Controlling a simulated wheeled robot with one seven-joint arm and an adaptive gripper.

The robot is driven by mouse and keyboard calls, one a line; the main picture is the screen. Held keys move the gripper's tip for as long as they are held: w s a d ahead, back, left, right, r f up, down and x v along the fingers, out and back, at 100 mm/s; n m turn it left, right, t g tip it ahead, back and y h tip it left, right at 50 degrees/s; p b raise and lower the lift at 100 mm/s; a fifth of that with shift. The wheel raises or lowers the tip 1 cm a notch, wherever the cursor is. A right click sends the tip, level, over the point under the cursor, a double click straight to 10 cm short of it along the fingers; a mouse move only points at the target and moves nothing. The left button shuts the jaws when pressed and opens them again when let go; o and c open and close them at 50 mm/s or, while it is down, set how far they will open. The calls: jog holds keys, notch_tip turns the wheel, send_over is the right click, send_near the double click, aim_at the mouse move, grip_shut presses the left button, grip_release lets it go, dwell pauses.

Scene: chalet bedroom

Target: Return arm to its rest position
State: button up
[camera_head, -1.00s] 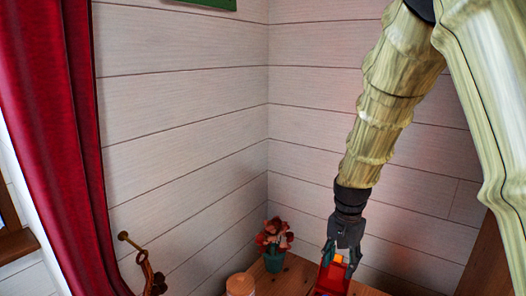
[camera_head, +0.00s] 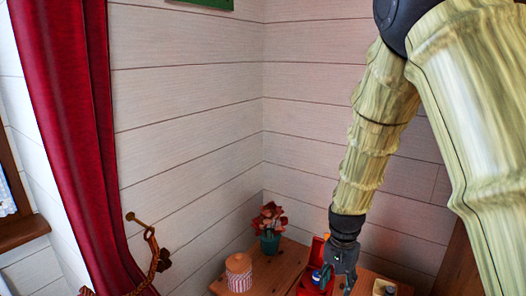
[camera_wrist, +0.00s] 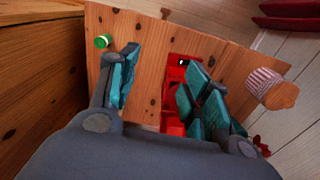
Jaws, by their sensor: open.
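My arm comes down from the upper right in the head view. My gripper (camera_head: 335,277) hangs at its end over the wooden table, beside and partly in front of a red object. The right finger covers part of the red object (camera_wrist: 172,118). I cannot tell whether that finger touches it.
The wooden table (camera_head: 285,262) stands in the corner of white plank walls. It bears a striped jar with a lid (camera_head: 239,273), a potted red plant (camera_head: 270,229) and small items at right, one dark (camera_head: 380,287). A green-topped item (camera_wrist: 103,41) lies near the table edge. A red curtain (camera_head: 75,120) hangs at left.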

jog(key=s+d+f+n+b, duration=0.1)
jog(key=s+f, duration=0.4)
jog(key=f, duration=0.4)
jog(key=s+d+f+n+b, duration=0.15)
jog(key=s+f, duration=0.25)
jog(key=f, duration=0.4)
jog(key=s+f+n+b, duration=0.1)
jog(key=s+f+b, duration=0.1)
jog(key=s+f, duration=0.5)
jog(key=s+f+n+b, duration=0.3)
jog(key=s+f, duration=1.4)
jog(key=s, duration=0.2)
notch_tip(320, 180, up, 21)
jog(key=p, duration=2)
jog(key=shift+w, duration=0.2)
